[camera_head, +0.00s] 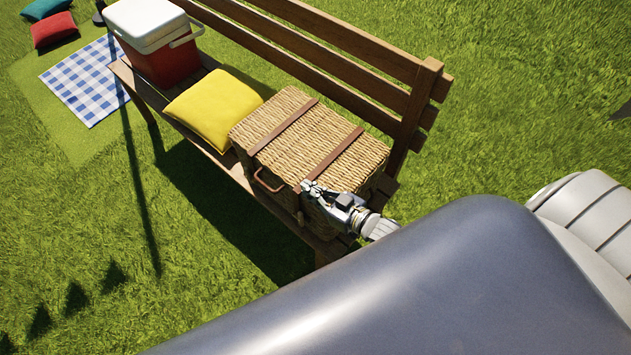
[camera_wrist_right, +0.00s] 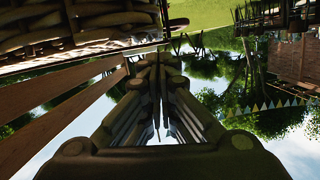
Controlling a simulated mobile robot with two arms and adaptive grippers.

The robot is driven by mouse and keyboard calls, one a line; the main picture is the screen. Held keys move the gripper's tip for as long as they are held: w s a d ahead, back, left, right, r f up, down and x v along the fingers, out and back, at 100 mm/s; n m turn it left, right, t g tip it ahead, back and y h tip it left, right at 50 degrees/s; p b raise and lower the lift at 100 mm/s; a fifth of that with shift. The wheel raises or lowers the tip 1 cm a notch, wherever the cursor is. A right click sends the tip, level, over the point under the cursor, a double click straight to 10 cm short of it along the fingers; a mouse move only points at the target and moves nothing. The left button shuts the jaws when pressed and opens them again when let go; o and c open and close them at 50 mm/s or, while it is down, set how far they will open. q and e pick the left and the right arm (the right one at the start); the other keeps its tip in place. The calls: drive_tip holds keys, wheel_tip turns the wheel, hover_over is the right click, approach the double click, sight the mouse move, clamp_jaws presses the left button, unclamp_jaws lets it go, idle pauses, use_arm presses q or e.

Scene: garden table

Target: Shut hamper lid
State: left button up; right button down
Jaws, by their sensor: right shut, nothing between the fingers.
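The wicker hamper (camera_head: 300,150) stands on the right end of the wooden bench. Its woven lid (camera_head: 290,118), crossed by two brown straps, lies over the top; I cannot tell whether a thin gap is left under it. A brown handle (camera_head: 268,181) is on the front. My right gripper (camera_head: 308,187) is at the hamper's front right corner, near the end of a strap, and covers part of that side. In the wrist view its fingers (camera_wrist_right: 157,62) are together and empty, with wicker (camera_wrist_right: 70,30) close at upper left. My left gripper is out of view.
A yellow cushion (camera_head: 213,107) lies left of the hamper, and a red cooler with a white lid (camera_head: 150,22) stands beyond it. The bench backrest (camera_head: 340,60) rises behind the hamper. Open grass (camera_head: 120,250) lies in front.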

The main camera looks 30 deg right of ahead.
drive_tip(key=shift+a+f, duration=0.15)
drive_tip(key=shift+f, duration=0.45)
drive_tip(key=shift+s+f, duration=0.1)
drive_tip(key=shift+s, duration=0.05)
drive_tip(key=shift+f, duration=0.15)
